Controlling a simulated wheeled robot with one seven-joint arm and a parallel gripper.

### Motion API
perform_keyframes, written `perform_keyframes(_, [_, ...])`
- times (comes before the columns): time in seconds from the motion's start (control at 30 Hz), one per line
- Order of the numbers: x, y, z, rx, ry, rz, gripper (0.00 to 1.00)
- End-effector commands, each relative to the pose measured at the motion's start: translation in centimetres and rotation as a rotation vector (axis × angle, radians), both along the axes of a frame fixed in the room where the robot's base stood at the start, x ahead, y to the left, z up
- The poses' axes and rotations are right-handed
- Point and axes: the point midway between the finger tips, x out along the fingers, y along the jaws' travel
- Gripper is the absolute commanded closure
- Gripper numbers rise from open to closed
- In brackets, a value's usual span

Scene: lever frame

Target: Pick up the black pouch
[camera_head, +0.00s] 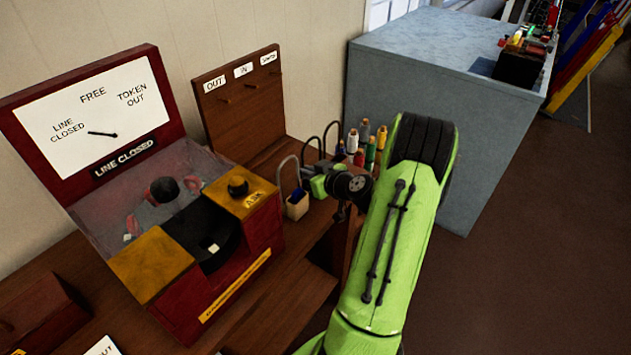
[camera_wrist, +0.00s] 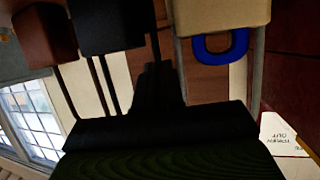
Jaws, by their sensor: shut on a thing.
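The black pouch (camera_wrist: 105,25) shows at the top of the wrist view, with thin dark hoop legs running from it toward my gripper. My gripper (camera_wrist: 157,75) has its dark fingers shut at the hoop's right leg, and the body of the pouch is beyond the fingertips. The exact grip is partly hidden by the fingers. In the head view my gripper (camera_head: 316,182) is among the wire hoops, and the black pouch cannot be made out behind it.
A cream pouch (camera_head: 297,205) with a blue piece stands close by; it also shows in the wrist view (camera_wrist: 220,16). A reddish-brown pouch (camera_wrist: 45,38) is on the other side. The red token machine (camera_head: 265,222) is left.

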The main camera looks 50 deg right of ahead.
Motion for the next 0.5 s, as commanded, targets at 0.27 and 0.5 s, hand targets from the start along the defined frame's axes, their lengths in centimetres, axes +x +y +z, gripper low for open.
perform_keyframes(0.27, [0.0, -0.1, 2.2, -0.006, -0.001, 0.000, 1.00])
perform_keyframes(0.5, [0.1, 0.0, 8.0, -0.007, -0.003, 0.002, 1.00])
